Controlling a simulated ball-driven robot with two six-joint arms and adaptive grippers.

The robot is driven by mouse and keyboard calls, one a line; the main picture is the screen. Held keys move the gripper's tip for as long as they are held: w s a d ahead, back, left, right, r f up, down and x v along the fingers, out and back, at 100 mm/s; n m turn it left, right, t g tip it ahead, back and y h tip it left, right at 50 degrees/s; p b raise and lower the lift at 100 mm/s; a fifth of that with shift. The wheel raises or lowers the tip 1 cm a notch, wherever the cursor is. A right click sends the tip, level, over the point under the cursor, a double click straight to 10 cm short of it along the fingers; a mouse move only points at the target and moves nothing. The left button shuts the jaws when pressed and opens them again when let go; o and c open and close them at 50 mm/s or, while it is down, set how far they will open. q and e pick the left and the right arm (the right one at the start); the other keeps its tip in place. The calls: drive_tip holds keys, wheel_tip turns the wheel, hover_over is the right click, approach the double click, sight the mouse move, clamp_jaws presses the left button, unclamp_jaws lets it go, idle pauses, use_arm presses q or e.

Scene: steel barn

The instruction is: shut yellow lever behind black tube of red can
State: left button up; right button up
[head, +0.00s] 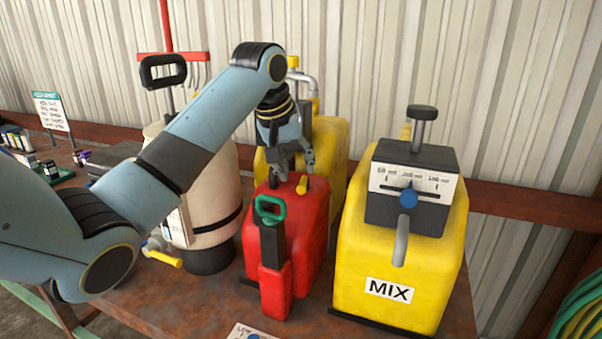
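The red can (316,232) stands on the table in the middle of the head view. A black tube (272,245) with a green loop handle (269,209) rises at its front, above a red lower part. The small yellow lever (303,186) shows on top of the can, behind the tube. My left gripper (295,170) hangs just above the can top, its fingers pointing down and spread apart. Nothing shows between them. The fingers are close to the lever, but I cannot tell whether they touch it. My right gripper is not in view.
A yellow MIX container (405,250) with a blue-knobbed dial stands right of the can. Another yellow container (331,150) is behind. A cream tank (216,190) with a yellow-handled tap (165,258) stands left. Bare rusty table (160,305) shows at front left.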

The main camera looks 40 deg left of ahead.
sight(302, 182)
use_arm(q)
drive_tip(key=x, duration=0.3)
drive_tip(key=shift+w+f, duration=0.25)
drive_tip(key=shift+f, duration=0.1)
drive_tip(key=shift+w+f, duration=0.1)
drive_tip(key=shift+f, duration=0.2)
drive_tip(key=shift+c, duration=0.7)
drive_tip(key=c, duration=0.5)
clamp_jaws()
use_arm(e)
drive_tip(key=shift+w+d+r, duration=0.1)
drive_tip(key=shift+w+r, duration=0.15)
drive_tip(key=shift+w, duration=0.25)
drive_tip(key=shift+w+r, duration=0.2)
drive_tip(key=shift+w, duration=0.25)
